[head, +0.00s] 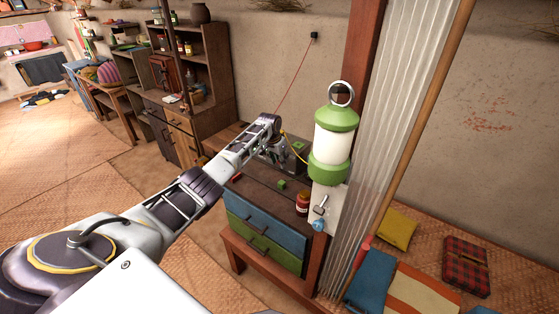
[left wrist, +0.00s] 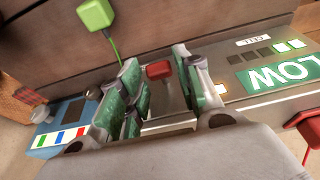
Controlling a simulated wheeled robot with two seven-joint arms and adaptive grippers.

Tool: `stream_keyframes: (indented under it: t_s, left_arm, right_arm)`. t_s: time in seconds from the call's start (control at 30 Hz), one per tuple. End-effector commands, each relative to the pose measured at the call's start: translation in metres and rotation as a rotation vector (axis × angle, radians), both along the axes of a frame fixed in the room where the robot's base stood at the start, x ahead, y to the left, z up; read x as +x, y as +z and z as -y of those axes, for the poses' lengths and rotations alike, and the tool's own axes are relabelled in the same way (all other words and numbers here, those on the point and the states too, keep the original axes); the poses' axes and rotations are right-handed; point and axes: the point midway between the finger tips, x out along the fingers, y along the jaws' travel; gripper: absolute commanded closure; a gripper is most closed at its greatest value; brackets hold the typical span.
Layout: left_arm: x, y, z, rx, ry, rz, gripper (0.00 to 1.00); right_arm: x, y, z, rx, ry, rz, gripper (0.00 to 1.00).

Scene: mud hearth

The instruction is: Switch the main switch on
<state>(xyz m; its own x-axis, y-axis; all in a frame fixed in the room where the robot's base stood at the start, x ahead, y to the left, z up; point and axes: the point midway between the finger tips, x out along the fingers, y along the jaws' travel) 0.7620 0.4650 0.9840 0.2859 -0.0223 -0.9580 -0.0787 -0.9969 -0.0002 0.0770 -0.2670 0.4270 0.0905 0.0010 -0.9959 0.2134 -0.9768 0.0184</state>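My left gripper (head: 277,150) reaches over the top of a low cabinet, beside a dark grey box (head: 299,160). In the left wrist view its two green-padded fingers (left wrist: 160,90) are apart. A red switch (left wrist: 160,72) shows in the gap between them, on the face of a grey panel (left wrist: 285,97). I see no clear contact between fingers and switch. The panel has a green LOW label (left wrist: 283,72) and a row of small squares, some lit. In the head view the switch is hidden or too small to see. My right gripper is not in view.
A green and white lantern (head: 333,140) stands out from the wooden post (head: 359,60) close right of the gripper. A red jar (head: 302,203) and a green block (head: 282,184) are on the cabinet (head: 262,228). A green block with a cord (left wrist: 95,13) shows in the wrist view.

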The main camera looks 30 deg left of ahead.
Motion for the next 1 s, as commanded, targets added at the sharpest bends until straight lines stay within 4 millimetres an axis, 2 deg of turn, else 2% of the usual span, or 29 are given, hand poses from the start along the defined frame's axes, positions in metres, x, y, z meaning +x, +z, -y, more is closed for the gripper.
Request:
stream_keyframes:
  t_s: [0.23,0.43,1.0]
  left_arm:
    - [-0.001,0.002,0.0,0.0,0.0,-0.001,0.66]
    - [-0.004,0.012,0.0,-0.001,0.0,-0.001,0.66]
    - [-0.02,0.07,-0.002,0.0,-0.001,0.001,0.66]
  right_arm:
    - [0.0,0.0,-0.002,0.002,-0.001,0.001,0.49]
    - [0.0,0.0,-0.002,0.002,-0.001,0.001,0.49]
    - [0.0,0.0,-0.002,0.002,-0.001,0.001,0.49]
